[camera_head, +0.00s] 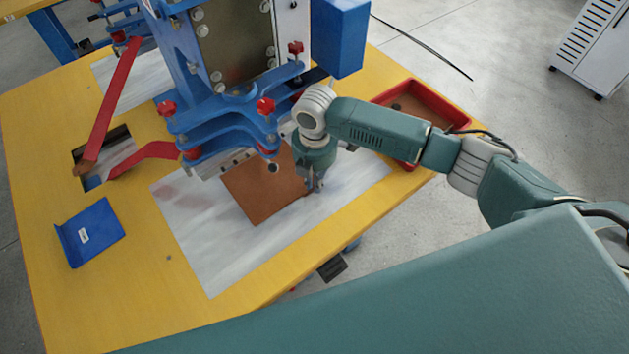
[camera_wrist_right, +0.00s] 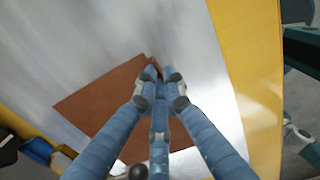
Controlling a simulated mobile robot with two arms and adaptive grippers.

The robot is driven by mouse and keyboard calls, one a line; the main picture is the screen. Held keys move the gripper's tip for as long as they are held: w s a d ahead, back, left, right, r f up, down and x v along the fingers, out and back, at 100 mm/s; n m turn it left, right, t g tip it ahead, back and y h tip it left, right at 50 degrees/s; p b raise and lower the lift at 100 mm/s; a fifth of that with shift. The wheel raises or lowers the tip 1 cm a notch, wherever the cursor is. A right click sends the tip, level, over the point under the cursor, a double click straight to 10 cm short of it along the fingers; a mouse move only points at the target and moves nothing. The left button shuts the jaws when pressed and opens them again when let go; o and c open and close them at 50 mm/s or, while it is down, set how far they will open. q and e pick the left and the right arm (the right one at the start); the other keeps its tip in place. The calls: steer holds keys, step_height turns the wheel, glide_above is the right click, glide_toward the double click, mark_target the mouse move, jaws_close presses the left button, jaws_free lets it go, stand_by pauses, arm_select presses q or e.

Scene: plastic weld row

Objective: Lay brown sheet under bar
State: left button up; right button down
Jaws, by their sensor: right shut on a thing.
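The brown sheet (camera_head: 262,194) lies on the light metal plate (camera_head: 208,240), with its far part beneath the blue press head that carries the bar (camera_head: 222,164). In the right wrist view the brown sheet (camera_wrist_right: 100,95) shows flat against the plate, or very close above it. My right gripper (camera_head: 318,186) is shut on the sheet's right corner; its fingers (camera_wrist_right: 160,72) cover that corner in the wrist view. The sheet's far edge is hidden by the press. My left gripper is not in view.
A red tray (camera_head: 440,108) with brown pieces stands at the table's back right. Red levers (camera_head: 112,105) and a blue bracket (camera_head: 90,233) are on the left of the yellow table (camera_head: 120,300). The press stands close beside my right arm.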

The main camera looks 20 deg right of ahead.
steer(key=shift+p, duration=0.8)
stand_by(0.4)
steer(key=shift+f, duration=0.1)
stand_by(0.8)
steer(key=c, duration=1.8)
jaws_free()
steer(key=shift+d, duration=0.1)
steer(key=shift+p, duration=0.4)
steer(key=shift+r+p, duration=1.65)
steer(key=shift+p, duration=0.2)
